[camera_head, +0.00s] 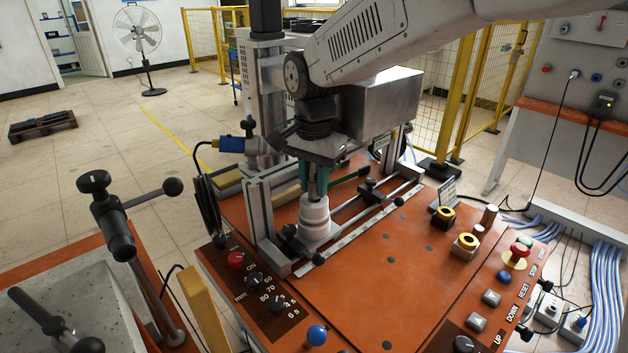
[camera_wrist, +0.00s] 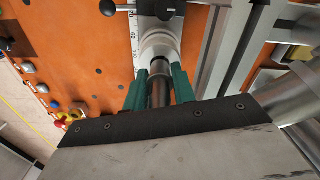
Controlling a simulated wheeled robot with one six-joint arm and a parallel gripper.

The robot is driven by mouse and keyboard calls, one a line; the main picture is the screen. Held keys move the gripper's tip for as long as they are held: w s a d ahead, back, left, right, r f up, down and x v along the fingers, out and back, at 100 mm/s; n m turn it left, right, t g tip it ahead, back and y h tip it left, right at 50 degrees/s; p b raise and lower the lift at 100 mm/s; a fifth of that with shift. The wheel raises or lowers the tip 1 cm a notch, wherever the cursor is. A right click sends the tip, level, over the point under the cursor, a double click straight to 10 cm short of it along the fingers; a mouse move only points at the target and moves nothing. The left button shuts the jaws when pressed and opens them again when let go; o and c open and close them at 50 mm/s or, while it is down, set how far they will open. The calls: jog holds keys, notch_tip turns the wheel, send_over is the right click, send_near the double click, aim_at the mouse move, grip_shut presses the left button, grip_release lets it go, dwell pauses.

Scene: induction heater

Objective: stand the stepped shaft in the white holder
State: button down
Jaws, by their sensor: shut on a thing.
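The white holder (camera_head: 315,213) stands upright on the orange machine top, beside the metal rail. My gripper (camera_head: 314,180) is directly above it, pointing down. Its green fingers are shut on the stepped shaft (camera_head: 313,188), a dark metal rod held upright. In the wrist view the shaft (camera_wrist: 160,92) sits between the green fingers of my gripper (camera_wrist: 160,82), and the holder (camera_wrist: 158,45) is just beyond its end. The shaft's lower end meets the holder's top or is inside it; I cannot tell how deep.
A metal column (camera_head: 260,200) stands close to the left of the holder. A slide rail (camera_head: 375,215) with a small clamp runs to the right. Control knobs (camera_head: 255,280) and buttons (camera_head: 515,252) line the front and right edges. The middle of the orange plate (camera_head: 400,275) is clear.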

jog(key=shift+f, duration=0.8)
jog(key=c, duration=1.1)
grip_release()
jog(key=shift+f, duration=0.1)
notch_tip(320, 180, up, 8)
jog(key=shift+r, duration=0.1)
